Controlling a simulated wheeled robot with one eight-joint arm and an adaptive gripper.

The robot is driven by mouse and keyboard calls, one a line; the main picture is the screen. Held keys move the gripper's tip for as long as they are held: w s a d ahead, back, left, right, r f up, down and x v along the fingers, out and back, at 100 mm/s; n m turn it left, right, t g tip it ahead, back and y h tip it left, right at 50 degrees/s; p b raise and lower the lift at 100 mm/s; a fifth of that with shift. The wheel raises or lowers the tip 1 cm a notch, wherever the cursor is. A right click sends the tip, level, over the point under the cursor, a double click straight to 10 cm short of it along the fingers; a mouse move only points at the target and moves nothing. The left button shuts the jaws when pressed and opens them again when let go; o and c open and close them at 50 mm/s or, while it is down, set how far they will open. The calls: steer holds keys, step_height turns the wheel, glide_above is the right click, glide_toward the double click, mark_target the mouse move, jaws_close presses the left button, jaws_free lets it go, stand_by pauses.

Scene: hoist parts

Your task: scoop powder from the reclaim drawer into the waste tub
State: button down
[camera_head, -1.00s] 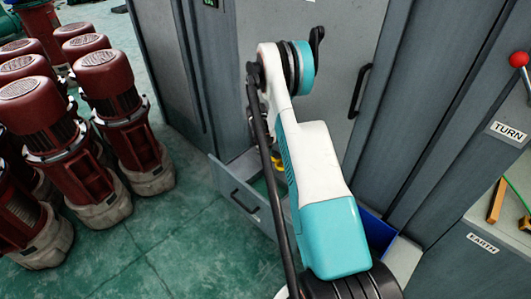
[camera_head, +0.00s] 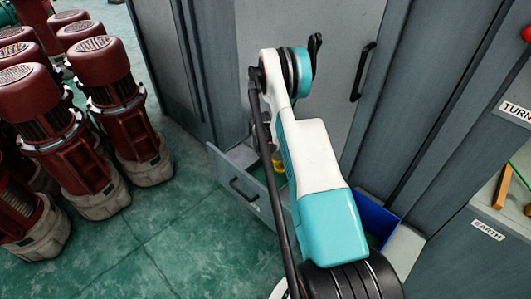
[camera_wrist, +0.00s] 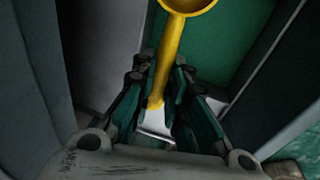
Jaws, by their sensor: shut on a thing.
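A yellow scoop (camera_wrist: 170,55) with a round bowl is in my gripper (camera_wrist: 160,88) in the wrist view. The fingers are shut on its handle, and the bowl is cut off by the top edge. A small yellow part of the scoop (camera_head: 279,161) shows in the head view beside my arm. The open grey drawer (camera_head: 232,184), seemingly the reclaim drawer, is partly hidden behind my arm. No powder can be made out. A blue-walled container (camera_head: 374,217), possibly the waste tub, shows right of my arm, mostly hidden.
Several dark red motors (camera_head: 108,75) stand on the green floor (camera_head: 185,240) at left. Grey cabinet doors (camera_head: 375,75) rise behind the drawer. A panel marked EARTH (camera_head: 488,230) is at right. Open floor lies in front of the drawer.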

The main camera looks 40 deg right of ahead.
steer(key=shift+a+b+x, duration=0.1)
steer(key=shift+b+x, duration=0.1)
steer(key=shift+x, duration=0.4)
steer(key=shift+a+b+x, duration=0.15)
steer(key=shift+x, duration=0.45)
steer(key=shift+s+f, duration=0.2)
steer(key=shift+f, duration=4.3)
steer(key=shift+s, duration=0.1)
steer(key=shift+w+d+r+p+v, duration=0.1)
steer(key=shift+w+d+p+v, duration=0.3)
steer(key=shift+v, duration=1.25)
steer(key=shift+d+r+p+v, duration=0.1)
steer(key=shift+d+p+v, duration=0.15)
steer(key=shift+p+v, duration=0.95)
steer(key=shift+w+d+r+p+v, duration=0.1)
steer(key=shift+w+d+v, duration=0.15)
steer(key=shift+v, duration=1.9)
